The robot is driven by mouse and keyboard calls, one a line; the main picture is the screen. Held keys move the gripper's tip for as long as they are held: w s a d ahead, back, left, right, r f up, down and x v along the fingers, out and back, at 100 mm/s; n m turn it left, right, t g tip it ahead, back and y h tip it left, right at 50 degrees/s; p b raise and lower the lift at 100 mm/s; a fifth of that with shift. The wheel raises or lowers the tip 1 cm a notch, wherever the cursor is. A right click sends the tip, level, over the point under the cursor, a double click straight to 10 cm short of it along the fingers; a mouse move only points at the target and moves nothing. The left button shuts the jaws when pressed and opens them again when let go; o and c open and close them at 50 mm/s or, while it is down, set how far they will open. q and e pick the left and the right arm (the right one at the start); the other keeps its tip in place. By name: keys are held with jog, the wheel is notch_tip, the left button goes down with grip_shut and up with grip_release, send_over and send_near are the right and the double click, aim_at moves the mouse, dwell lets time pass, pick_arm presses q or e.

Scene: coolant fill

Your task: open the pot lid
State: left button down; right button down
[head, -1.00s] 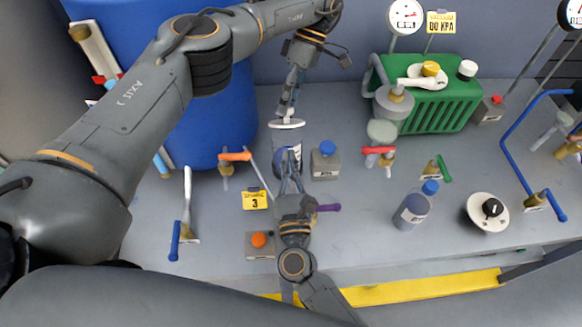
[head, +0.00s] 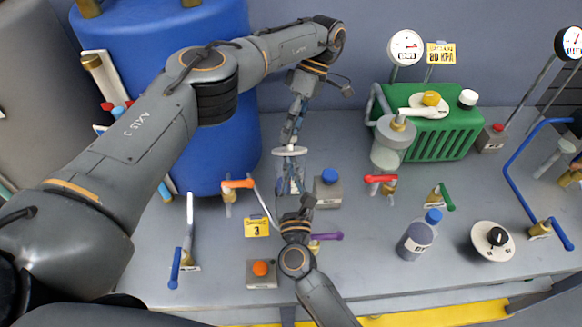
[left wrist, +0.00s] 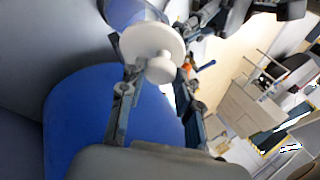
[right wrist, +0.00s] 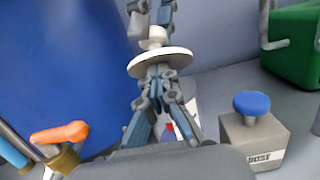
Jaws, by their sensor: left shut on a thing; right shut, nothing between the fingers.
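The pot lid (head: 289,151) is a white disc with a knob, below my left gripper (head: 292,138). In the left wrist view the lid (left wrist: 148,48) faces the camera, its knob between the fingers; my left gripper is shut on it. The lid (right wrist: 160,63) also shows in the right wrist view, with the left fingers above it. My right gripper (right wrist: 160,78) is shut and empty, its tips close under the disc; contact is unclear. A pale, labelled body (head: 297,182) below the lid is mostly hidden by the fingers. I cannot tell whether the lid touches it.
A blue drum (head: 205,110) stands behind at left. A grey box with a blue knob (head: 328,188) is just right of the grippers. An orange-handled valve (head: 238,184) is to the left, a purple handle (head: 328,236) in front. A bottle (head: 415,240) stands at right.

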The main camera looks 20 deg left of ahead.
pick_arm(q)
jog(key=c, duration=1)
grip_release()
jog(key=shift+f, duration=0.1)
jog(key=shift+o, duration=0.2)
jog(key=shift+r, duration=0.2)
